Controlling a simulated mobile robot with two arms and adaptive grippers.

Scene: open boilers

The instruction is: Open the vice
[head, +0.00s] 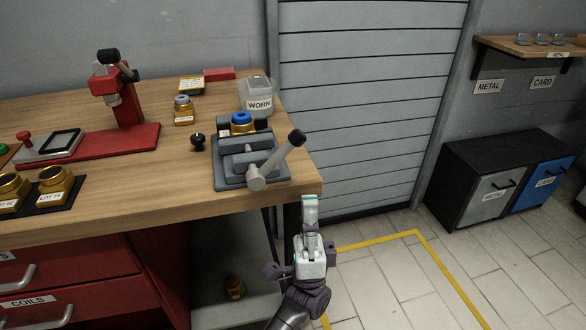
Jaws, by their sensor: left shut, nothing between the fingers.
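The grey vice (233,178) stands near the right front corner of the wooden workbench. Its pale lever handle (278,161) slants up and right to a black knob (297,137). A brass part with a blue ring on top (242,123) sits at the back of the vice, between or beside the jaws; I cannot tell how tightly it is held. My left gripper (310,203) is shut and empty. In the picture it appears just below the bench's right corner, below and to the right of the handle, apart from it. My right gripper is out of view.
A clear bin marked WORN (257,95) stands behind the vice. A black knob-like piece (198,142) lies left of it. A red press (118,95) and brass parts (55,184) stand further left. Floor right of the bench (385,270) is clear.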

